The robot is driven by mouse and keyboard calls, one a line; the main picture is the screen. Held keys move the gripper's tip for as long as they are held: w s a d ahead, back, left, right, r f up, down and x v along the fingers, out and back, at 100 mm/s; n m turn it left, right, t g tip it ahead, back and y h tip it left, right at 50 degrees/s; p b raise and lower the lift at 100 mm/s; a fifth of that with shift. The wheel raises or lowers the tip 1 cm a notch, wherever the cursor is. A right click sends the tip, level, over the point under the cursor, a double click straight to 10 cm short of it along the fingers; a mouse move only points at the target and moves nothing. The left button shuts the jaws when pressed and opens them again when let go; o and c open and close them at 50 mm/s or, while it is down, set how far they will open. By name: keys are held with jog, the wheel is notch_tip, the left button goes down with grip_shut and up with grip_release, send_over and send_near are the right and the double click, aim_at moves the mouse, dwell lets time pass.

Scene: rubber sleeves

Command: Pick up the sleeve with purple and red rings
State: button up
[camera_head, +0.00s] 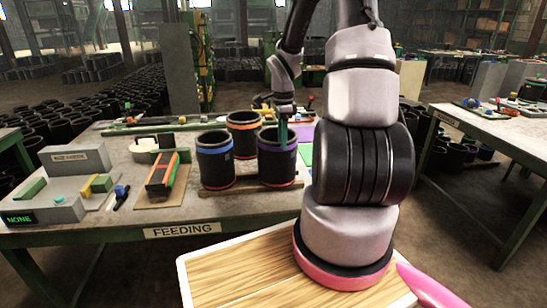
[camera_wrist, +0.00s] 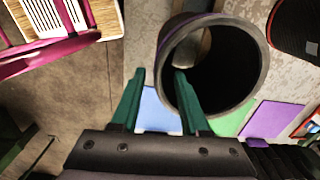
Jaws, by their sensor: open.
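The sleeve with purple and red rings (camera_head: 277,165) is a black open cylinder standing upright on the feeding table, a purple band near its top and a red one at its base. My gripper (camera_head: 283,135) is at its rim, pointing down. In the wrist view, the sleeve (camera_wrist: 248,88) shows its dark opening and a strip of purple. My gripper (camera_wrist: 159,85) has its green fingers apart with nothing held; the right finger overlaps the rim and opening, the left finger is outside the wall. Contact cannot be told.
A blue-ringed sleeve (camera_head: 214,160) stands close on the left and an orange-ringed sleeve (camera_head: 243,122) behind. A grey box with a green display (camera_head: 35,216) and an orange-and-green block (camera_head: 162,173) lie further left. A striped wooden board (camera_head: 230,270) is in front of the table.

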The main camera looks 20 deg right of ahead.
aim_at(281, 162)
jog(key=f, duration=0.9)
jog(key=shift+s+a+f, duration=0.1)
jog(key=shift+a+f, duration=0.05)
jog(key=shift+a, duration=0.1)
jog(key=shift+c, duration=0.3)
grip_shut()
dwell(0.8)
